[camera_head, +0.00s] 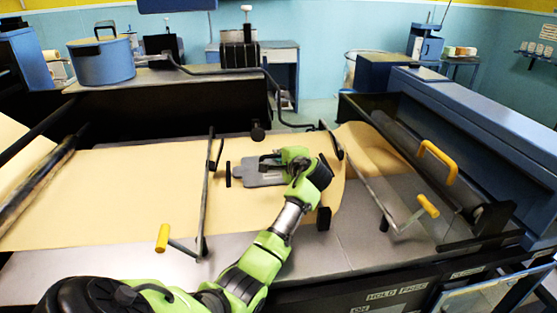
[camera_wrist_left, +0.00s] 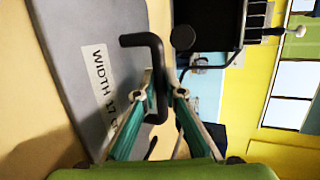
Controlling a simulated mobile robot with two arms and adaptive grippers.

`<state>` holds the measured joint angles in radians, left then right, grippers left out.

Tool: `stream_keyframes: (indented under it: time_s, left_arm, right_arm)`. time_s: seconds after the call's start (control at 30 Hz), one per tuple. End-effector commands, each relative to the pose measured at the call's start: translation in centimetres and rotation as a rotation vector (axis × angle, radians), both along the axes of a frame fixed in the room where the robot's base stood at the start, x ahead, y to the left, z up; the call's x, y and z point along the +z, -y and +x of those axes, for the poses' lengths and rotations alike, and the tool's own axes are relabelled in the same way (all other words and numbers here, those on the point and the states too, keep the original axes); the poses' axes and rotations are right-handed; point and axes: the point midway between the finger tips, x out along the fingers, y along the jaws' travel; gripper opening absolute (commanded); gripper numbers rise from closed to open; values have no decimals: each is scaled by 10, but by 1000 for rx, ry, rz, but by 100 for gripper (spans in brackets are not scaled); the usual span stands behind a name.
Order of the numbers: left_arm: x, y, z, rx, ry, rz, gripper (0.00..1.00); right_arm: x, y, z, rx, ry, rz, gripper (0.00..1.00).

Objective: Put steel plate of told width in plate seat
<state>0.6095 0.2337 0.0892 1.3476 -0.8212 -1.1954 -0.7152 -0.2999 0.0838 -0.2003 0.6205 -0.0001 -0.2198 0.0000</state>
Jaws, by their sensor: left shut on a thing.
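A grey steel plate (camera_head: 250,170) with a narrow tab at its left end is over the kraft paper in the middle of the head view. In the left wrist view the plate (camera_wrist_left: 75,50) carries a white label (camera_wrist_left: 99,76) reading "WIDTH" and a number partly hidden by a finger. My left gripper (camera_head: 272,160) is shut on the plate's black bar handle, which shows between the fingers (camera_wrist_left: 162,85) in the wrist view. I cannot tell whether the plate rests on the paper or hangs just above it. My right gripper is not in view.
Kraft paper (camera_head: 110,190) runs across the machine bed and curls up at the right (camera_head: 365,150). Bars with yellow handles stand left (camera_head: 163,238) and right (camera_head: 428,206) of the plate. A small black block (camera_head: 323,218) is near my forearm. A blue pot (camera_head: 102,62) stands behind.

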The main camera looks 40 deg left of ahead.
Motion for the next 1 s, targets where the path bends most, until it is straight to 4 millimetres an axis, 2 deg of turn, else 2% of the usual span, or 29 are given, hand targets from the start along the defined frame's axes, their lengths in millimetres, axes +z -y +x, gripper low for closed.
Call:
stream_keyframes:
  time_s: [0.17, 0.2, 0.23, 0.27, 0.67, 0.87, 1.0]
  left_arm:
    - [3, 0, 1, -1, 5, 4, 0]
    - [-1, 0, 0, 0, 0, 0, 17]
    - [-1, 0, 0, 0, 0, 0, 25]
    - [-1, 0, 0, 0, 0, 0, 26]
    - [3, 2, -1, -1, -1, 0, 26]
    - [14, 21, -9, -3, -2, 1, 26]
    - [23, 41, -20, -3, -1, -1, 26]
  right_arm:
    - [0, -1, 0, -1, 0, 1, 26]
    - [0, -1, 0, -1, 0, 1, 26]
    - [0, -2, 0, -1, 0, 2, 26]
    - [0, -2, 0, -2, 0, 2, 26]
    - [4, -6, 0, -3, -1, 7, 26]
    - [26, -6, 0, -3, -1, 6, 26]
    - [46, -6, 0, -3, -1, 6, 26]
